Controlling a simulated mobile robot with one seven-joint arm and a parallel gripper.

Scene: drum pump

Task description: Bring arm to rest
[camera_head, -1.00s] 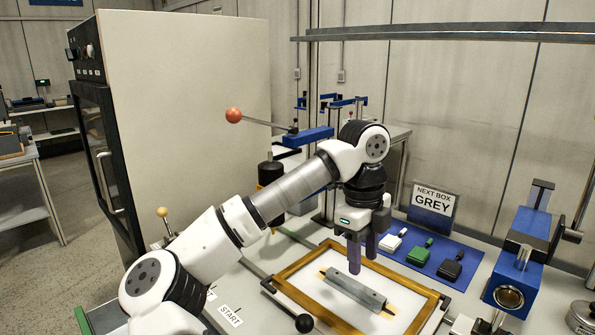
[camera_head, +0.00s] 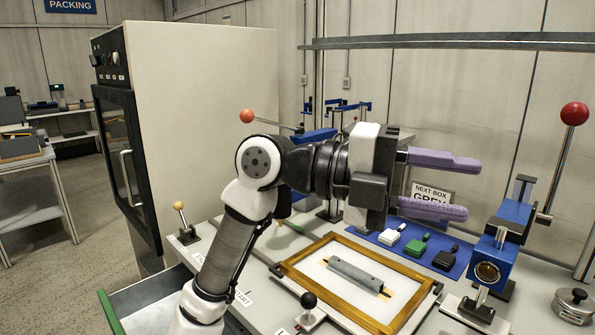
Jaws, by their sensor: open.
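My arm is folded up above the left part of the workbench in the head view. My gripper (camera_head: 436,184) points to the right, with its two purple fingers wide apart and nothing between them. It is raised above the blue mat and in front of the back wall. The lower finger covers part of the sign (camera_head: 431,192) that reads "NEXT BOX", and the word below it is partly hidden.
A wooden frame (camera_head: 313,308) with a grey bar (camera_head: 355,273) lies below. White, green and black boxes sit on a blue mat (camera_head: 461,252). A blue press (camera_head: 495,252) with a red-knobbed lever (camera_head: 574,114) stands right. A tall cabinet (camera_head: 205,110) stands left.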

